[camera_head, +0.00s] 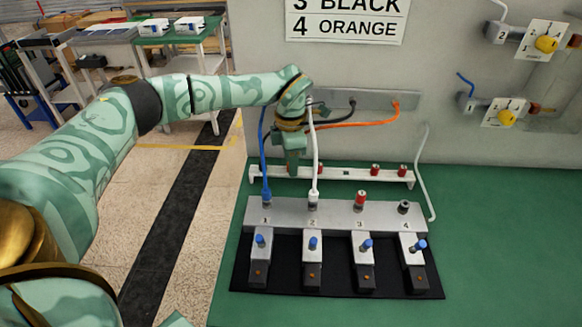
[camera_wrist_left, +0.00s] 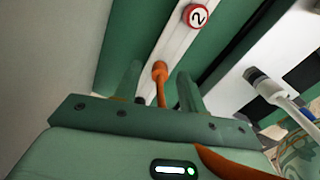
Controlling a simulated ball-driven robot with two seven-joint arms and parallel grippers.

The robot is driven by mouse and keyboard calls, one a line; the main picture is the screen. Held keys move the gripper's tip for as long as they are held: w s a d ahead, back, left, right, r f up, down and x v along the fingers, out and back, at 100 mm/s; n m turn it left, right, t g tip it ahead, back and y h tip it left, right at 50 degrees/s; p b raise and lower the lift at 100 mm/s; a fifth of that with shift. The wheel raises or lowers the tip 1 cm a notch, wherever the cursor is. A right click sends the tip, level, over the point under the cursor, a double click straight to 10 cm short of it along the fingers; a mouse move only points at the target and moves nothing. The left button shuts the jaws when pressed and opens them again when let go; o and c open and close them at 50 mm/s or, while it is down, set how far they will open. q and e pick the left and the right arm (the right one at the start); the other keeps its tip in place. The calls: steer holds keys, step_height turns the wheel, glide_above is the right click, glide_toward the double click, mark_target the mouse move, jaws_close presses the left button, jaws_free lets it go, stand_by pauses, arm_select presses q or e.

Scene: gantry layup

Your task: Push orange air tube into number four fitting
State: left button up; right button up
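My left gripper (camera_head: 292,168) points down at the left part of the white rail behind the manifold. In the left wrist view its two fingers (camera_wrist_left: 160,88) are apart, with the orange tube's end (camera_wrist_left: 160,72) between them and gaps on both sides. The orange air tube (camera_head: 365,124) runs from the wall bracket left to behind the gripper. The number four fitting (camera_head: 404,207) is dark and has no tube, at the right end of the grey manifold (camera_head: 335,216). My right gripper is not in view.
A blue tube (camera_head: 263,160) stands in fitting 1 and a white tube (camera_head: 316,160) in fitting 2. A red cap (camera_head: 360,197) covers fitting 3. The white rail (camera_head: 345,173) carries red caps. A black tube (camera_head: 340,107) and a pale hose (camera_head: 423,165) are nearby.

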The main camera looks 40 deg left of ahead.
arm_select(q)
jaws_close()
